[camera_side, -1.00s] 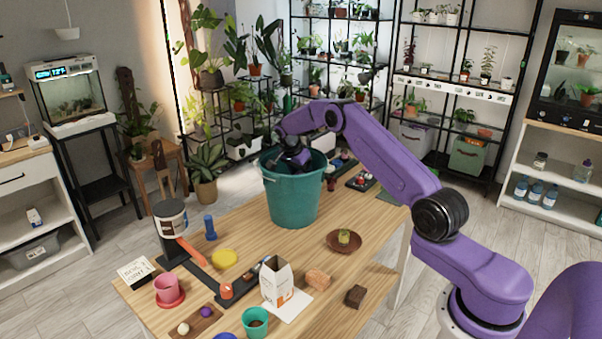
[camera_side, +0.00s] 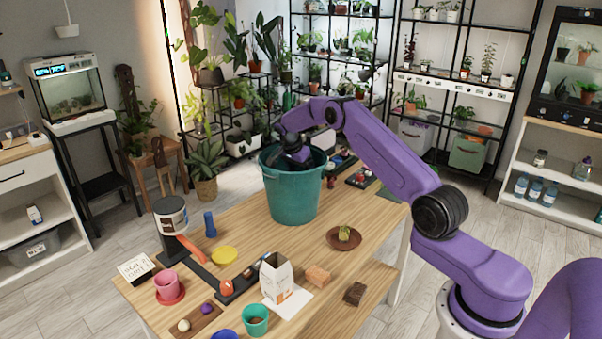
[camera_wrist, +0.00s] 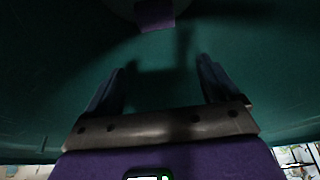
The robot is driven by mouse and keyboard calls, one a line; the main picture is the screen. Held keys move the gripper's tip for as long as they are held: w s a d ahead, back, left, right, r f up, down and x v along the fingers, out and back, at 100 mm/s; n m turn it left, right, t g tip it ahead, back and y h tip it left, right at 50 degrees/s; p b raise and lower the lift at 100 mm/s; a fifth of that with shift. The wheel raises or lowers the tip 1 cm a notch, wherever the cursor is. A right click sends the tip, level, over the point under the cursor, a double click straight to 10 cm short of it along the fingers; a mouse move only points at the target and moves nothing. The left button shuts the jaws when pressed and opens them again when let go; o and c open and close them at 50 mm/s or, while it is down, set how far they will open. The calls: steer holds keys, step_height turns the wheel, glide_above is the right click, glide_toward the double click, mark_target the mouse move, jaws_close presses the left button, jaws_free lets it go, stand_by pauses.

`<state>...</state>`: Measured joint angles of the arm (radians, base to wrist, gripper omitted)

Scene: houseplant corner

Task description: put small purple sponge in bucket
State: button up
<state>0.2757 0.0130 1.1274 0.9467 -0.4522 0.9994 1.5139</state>
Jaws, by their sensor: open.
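The teal bucket (camera_side: 292,197) stands upright on the wooden table. My gripper (camera_side: 300,158) reaches down into its mouth, and the near wall hides the fingertips in the side view. In the wrist view my gripper (camera_wrist: 160,70) is open, its two dark fingers apart with nothing between them. The dark teal bucket inside (camera_wrist: 45,75) surrounds it. A small purple block (camera_wrist: 153,14), which looks like the sponge, lies inside the bucket near the top of the wrist view, beyond the fingertips and apart from them. The side view does not show the sponge.
A brown saucer (camera_side: 331,240) with a small plant stands right of the bucket. Nearer are a white carton (camera_side: 275,278), an orange-brown block (camera_side: 318,276), a dark brown block (camera_side: 355,293), a yellow disc (camera_side: 223,255) and a blue dumbbell-like item (camera_side: 210,225).

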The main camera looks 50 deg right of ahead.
steer(key=v, duration=1.2)
steer(key=shift+r, duration=0.25)
steer(key=s+a+r+n+y, duration=0.1)
steer(key=s+a+r+n, duration=0.2)
steer(key=a, duration=0.4)
steer(key=s+a+n+t, duration=0.1)
steer(key=s+a+n, duration=0.1)
steer(key=a+n, duration=0.35)
steer(key=s+a+r+n+y, duration=0.1)
steer(key=s+a+r+n, duration=0.15)
steer(key=a, duration=0.55)
steer(key=s+a+n+y, duration=0.1)
steer(key=s+a+n, duration=0.7)
steer(key=s, duration=0.5)
steer(key=s+d+f+n+y, duration=0.1)
steer(key=s+n, duration=0.4)
steer(key=s, duration=0.8)
steer(key=s+f+n+y, duration=0.1)
steer(key=s+n, duration=0.5)
steer(key=s, duration=0.7)
steer(key=shift+d+f+n+g, duration=0.3)
steer(key=shift+d+f+g, duration=0.1)
steer(key=shift+f, duration=0.15)
